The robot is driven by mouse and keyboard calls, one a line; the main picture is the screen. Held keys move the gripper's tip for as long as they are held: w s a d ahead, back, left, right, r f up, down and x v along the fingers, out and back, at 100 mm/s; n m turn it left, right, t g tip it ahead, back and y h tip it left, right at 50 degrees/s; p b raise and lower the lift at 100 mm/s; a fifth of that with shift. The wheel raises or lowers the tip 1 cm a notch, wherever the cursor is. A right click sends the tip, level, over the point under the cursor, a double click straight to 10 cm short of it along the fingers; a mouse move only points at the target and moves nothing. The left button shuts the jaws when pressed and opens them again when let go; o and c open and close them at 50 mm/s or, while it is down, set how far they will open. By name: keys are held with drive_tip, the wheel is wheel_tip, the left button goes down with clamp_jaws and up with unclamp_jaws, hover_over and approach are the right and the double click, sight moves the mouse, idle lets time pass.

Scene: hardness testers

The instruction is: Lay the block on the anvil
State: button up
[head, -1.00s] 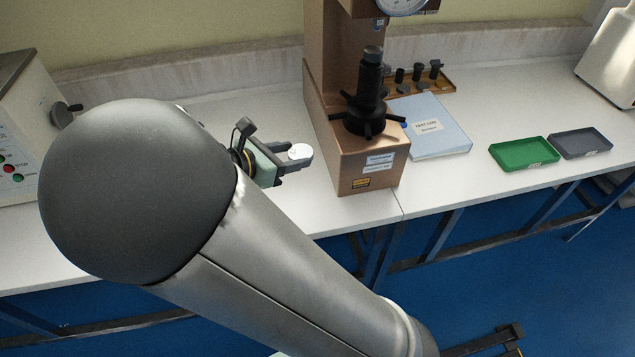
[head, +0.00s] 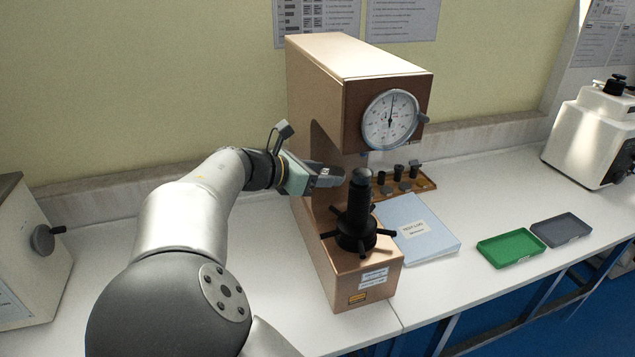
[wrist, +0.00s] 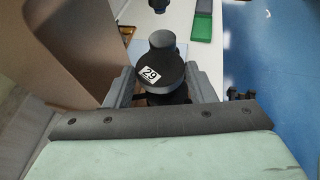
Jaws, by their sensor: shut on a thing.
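The block (wrist: 168,79) is a dark round disc with a white label reading 29. My gripper (head: 334,176) is shut on it, and in the wrist view the two fingers (wrist: 163,84) lie on either side of the disc. The anvil (head: 361,178) is the grey round top of the black spindle on the copper-brown tester. In the head view my gripper is just left of the anvil, at about its height. In the wrist view the anvil top (wrist: 162,40) shows just beyond the block. The block's underside is hidden.
The tester's housing (head: 350,75) with its dial (head: 390,119) overhangs the anvil. A spoked handwheel (head: 356,235) surrounds the spindle. To the right are a blue folder (head: 425,232), a wooden accessory rack (head: 424,186), a green tray (head: 510,248) and a grey tray (head: 562,230).

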sight(342, 169)
drive_tip(key=shift+b+x, duration=0.6)
drive_tip(key=shift+x, duration=0.45)
drive_tip(key=d, duration=0.1)
drive_tip(key=w+d, duration=0.1)
drive_tip(key=d+p, duration=0.1)
drive_tip(key=shift+w+r, duration=0.2)
drive_tip(key=shift+w, duration=0.15)
drive_tip(key=shift+w+d+f+p, duration=0.15)
drive_tip(key=shift+w+d, duration=0.2)
drive_tip(key=shift+d, duration=0.2)
drive_tip(key=shift+w+d+p, duration=0.15)
drive_tip(key=shift+w+d, duration=0.15)
drive_tip(key=shift+d, duration=0.25)
drive_tip(key=shift+p, duration=0.3)
drive_tip(key=shift+f, duration=0.15)
drive_tip(key=o, duration=1.3)
drive_tip(key=shift+f, duration=0.1)
drive_tip(key=shift+c, duration=0.8)
